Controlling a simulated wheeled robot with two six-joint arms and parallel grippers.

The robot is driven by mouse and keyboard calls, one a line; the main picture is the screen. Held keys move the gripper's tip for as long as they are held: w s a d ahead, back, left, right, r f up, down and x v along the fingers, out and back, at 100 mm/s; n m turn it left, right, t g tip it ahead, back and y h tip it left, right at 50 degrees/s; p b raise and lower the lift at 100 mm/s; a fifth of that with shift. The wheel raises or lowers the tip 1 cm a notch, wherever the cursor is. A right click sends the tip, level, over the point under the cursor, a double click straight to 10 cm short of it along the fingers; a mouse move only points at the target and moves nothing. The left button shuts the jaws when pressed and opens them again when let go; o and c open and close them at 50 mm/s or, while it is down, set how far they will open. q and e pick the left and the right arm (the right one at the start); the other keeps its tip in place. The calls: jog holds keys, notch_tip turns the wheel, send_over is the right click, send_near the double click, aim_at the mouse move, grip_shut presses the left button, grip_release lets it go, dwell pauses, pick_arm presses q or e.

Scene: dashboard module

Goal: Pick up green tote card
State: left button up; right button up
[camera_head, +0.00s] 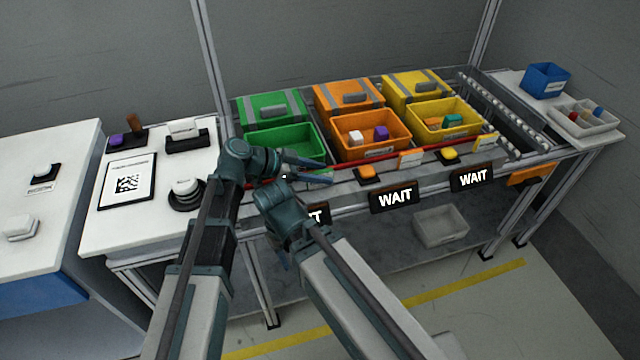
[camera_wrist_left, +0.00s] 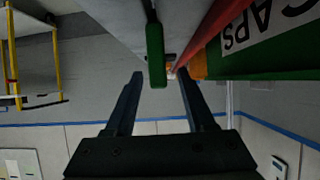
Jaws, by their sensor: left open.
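The green tote (camera_head: 290,143) stands at the left of three open totes. My left gripper (camera_head: 328,174) is open at the tote's front right corner, beside the red rail. In the left wrist view, a narrow green piece (camera_wrist_left: 156,55) stands between and above the open fingers (camera_wrist_left: 160,74), apparently not gripped. I cannot tell whether it is the green tote card seen edge-on. The green tote's wall shows there with a white "CAPS" label (camera_wrist_left: 262,28). The left gripper hides this spot in the head view. My right arm's hand (camera_head: 281,203) is in front of the rack; its fingers are not clear.
The orange tote (camera_head: 345,150) and yellow tote (camera_head: 425,128) hold small parts and have cards on the rail. The red rail and buttons (camera_head: 367,173) run along the front. "WAIT" displays (camera_head: 395,196) hang below. A white bench (camera_head: 140,215) stands left.

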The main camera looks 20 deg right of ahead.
aim_at(320, 171)
pick_arm(q)
jog(key=shift+d, duration=0.15)
grip_shut()
dwell(0.4)
notch_tip(320, 171, up, 10)
jog(key=p, duration=1)
